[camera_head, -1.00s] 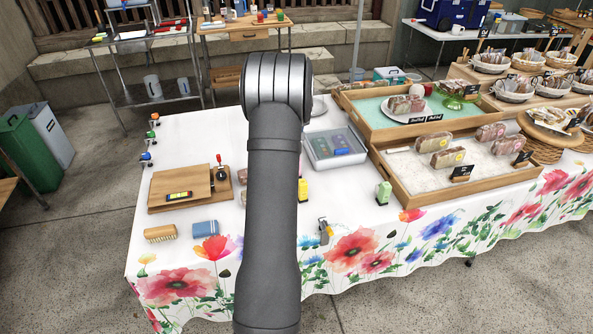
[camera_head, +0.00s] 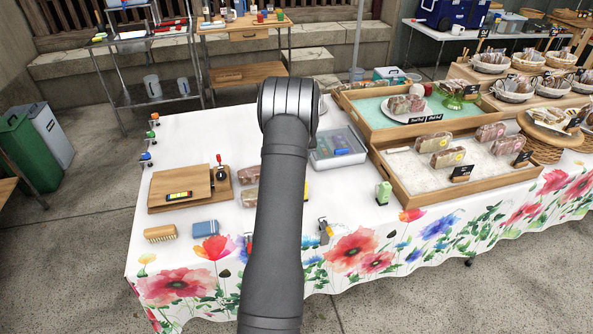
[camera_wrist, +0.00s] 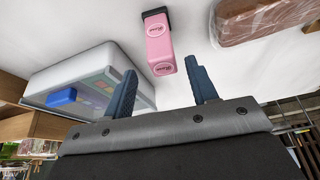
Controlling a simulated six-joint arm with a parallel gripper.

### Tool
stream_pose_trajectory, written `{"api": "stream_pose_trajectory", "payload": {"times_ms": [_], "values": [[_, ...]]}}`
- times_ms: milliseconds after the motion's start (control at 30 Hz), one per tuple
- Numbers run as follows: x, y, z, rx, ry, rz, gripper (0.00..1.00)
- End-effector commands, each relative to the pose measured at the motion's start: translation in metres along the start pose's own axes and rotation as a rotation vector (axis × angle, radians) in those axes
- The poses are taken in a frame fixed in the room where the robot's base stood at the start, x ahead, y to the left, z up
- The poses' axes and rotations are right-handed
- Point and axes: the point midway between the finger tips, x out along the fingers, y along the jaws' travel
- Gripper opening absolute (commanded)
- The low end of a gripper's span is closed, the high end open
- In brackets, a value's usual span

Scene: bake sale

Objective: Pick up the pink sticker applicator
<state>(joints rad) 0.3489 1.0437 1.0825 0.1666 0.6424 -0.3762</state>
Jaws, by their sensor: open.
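The pink sticker applicator (camera_wrist: 158,48), with a black end and white label, is near the top middle of the wrist view. My gripper (camera_wrist: 162,70) is open there, with its two dark blue fingers apart. The applicator appears between and beyond the fingertips, and no grip on it shows. In the head view my arm hides both the applicator and my gripper.
A translucent tray (camera_wrist: 72,67) lies left of the applicator in the wrist view, with a wrapped brown loaf (camera_wrist: 262,17) to its right. In the head view, a green applicator (camera_head: 383,193) stands right of my arm and a wooden board (camera_head: 172,188) lies left.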

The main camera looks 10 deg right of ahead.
Motion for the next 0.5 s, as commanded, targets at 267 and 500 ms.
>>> {"api": "stream_pose_trajectory", "payload": {"times_ms": [267,500], "values": [[0.021,-0.003,0.002,-0.001,-0.001,0.0,0.53],[0.053,-0.005,0.004,-0.001,0.001,0.0,0.53]]}}
